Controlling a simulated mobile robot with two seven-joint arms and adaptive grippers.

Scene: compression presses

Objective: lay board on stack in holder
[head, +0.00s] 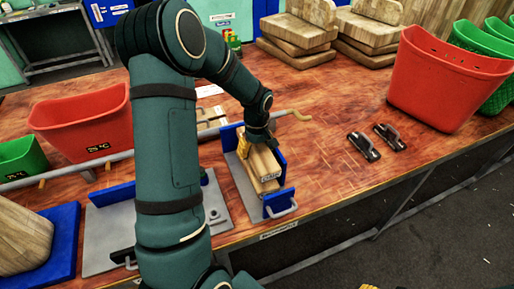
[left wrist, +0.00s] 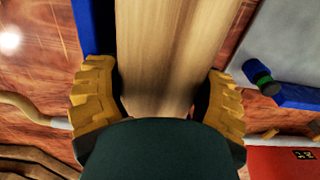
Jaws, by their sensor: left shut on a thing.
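My left gripper (head: 254,143) reaches down over the blue-sided holder (head: 229,136) from its far end. Its yellow fingers are shut on a light wooden board (left wrist: 175,50), one finger on each long side in the left wrist view. In the head view the board (head: 262,160) lies along the holder between the blue walls, over the wooden stack (head: 268,186), whose near end bears a small label. I cannot tell whether the board touches the stack. Of my right gripper, only small yellow bits show at the bottom edge of the head view.
Two dark metal clamps (head: 364,146) lie right of the holder, with clear table between. A red bin (head: 440,80) stands farther right, another red bin (head: 85,122) at left. Thick wooden boards (head: 300,30) are stacked behind. A metal bar with a handle (head: 298,115) runs behind the holder.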

